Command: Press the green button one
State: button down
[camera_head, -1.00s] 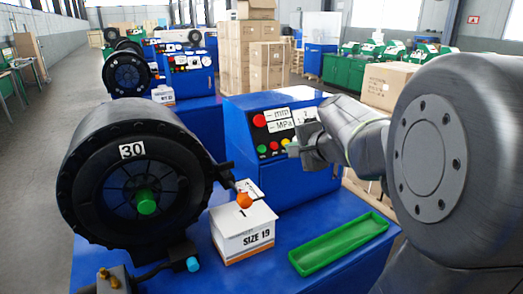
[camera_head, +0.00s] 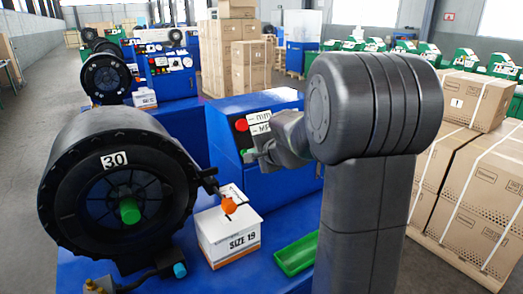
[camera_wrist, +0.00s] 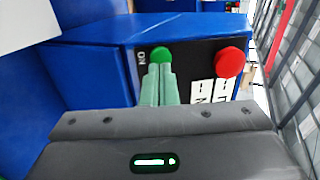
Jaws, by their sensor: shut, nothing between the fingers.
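The round green button (camera_wrist: 161,54) sits on the dark panel of the blue control box (camera_wrist: 90,65), beside a small white label that appears to read "ON" sideways. My gripper (camera_wrist: 158,68) is shut and empty, its two pale green fingers side by side. In the wrist view the fingertips overlap the button's lower edge; I cannot tell whether they touch it. In the head view my gripper (camera_head: 250,156) is at the box's front panel, and my arm hides much of the panel, including other small buttons.
A larger red button (camera_wrist: 230,62) and white label plates (camera_wrist: 202,92) are close by on the panel. A black crimper marked 30 (camera_head: 95,210), a SIZE 19 box (camera_head: 228,240) and a green tray (camera_head: 290,258) stand in front. Cartons (camera_head: 470,190) are at right.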

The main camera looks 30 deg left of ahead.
jog(key=shift+x, duration=1.1)
jog(key=shift+w+a+f+b, duration=0.2)
jog(key=shift+a+f+b, duration=0.2)
jog(key=shift+a, duration=0.1)
jog(key=shift+r, duration=0.1)
jog(key=shift+d+r, duration=0.1)
jog(key=shift+d, duration=0.1)
jog(key=b+v, duration=0.1)
jog(key=v, duration=1.2)
jog(key=shift+s+d+r+b, duration=0.15)
jog(key=shift+s+d+b, duration=0.1)
jog(key=shift+d+b, duration=0.1)
